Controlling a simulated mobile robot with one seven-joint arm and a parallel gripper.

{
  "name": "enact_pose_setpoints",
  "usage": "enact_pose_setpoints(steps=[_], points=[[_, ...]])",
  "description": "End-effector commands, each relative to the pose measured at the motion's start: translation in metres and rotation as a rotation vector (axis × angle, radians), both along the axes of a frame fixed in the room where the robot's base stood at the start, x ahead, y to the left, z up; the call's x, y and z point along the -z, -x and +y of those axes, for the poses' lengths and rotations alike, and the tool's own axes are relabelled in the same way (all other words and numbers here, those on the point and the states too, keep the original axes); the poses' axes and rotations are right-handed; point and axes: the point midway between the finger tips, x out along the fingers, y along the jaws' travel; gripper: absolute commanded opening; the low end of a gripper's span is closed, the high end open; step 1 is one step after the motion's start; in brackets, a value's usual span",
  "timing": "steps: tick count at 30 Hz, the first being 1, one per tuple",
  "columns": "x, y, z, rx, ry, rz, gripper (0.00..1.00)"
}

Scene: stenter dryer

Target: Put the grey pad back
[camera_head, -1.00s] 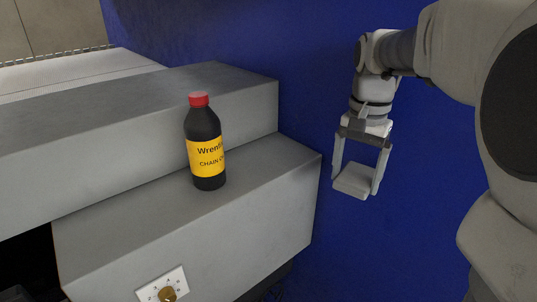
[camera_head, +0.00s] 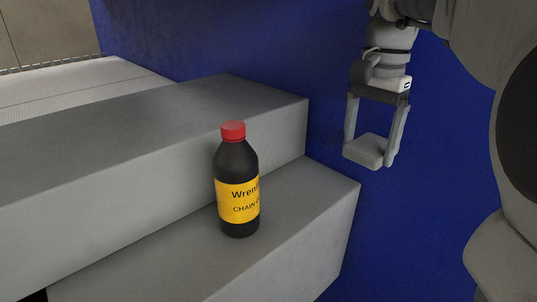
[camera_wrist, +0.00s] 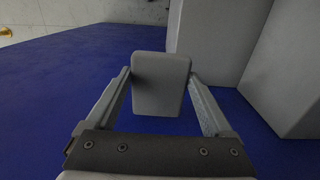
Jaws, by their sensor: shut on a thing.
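The grey pad (camera_head: 367,150) is a small rounded block. My gripper (camera_head: 371,148) is shut on it, with one finger on each side, and holds it in the air over the blue surface, right of the grey stepped housing. In the wrist view the pad (camera_wrist: 161,84) sits between the two fingertips and looks flat and plain. No place of its own for the pad can be made out in these views.
A black bottle (camera_head: 237,190) with a red cap and yellow label stands on the lower step (camera_head: 290,240) of the grey housing. The upper step (camera_head: 150,130) rises behind it. A white perforated band (camera_head: 70,85) lies at the back left. Blue floor (camera_wrist: 60,90) is clear around the gripper.

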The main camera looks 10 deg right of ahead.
Motion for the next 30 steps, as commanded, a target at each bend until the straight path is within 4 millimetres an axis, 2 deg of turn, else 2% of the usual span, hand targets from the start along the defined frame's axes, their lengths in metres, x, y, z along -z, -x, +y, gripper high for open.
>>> enact_pose_setpoints(steps=[5, 18, 25, 30], points=[[0.006, -0.005, 0.009, -0.004, 0.0, 0.003, 0.42], [0.06, -0.052, 0.087, -0.004, 0.0, 0.004, 0.42], [0.074, -0.06, 0.1, 0.0, 0.0, 0.002, 0.42], [0.099, -0.06, 0.1, 0.0, 0.001, 0.004, 0.42]])
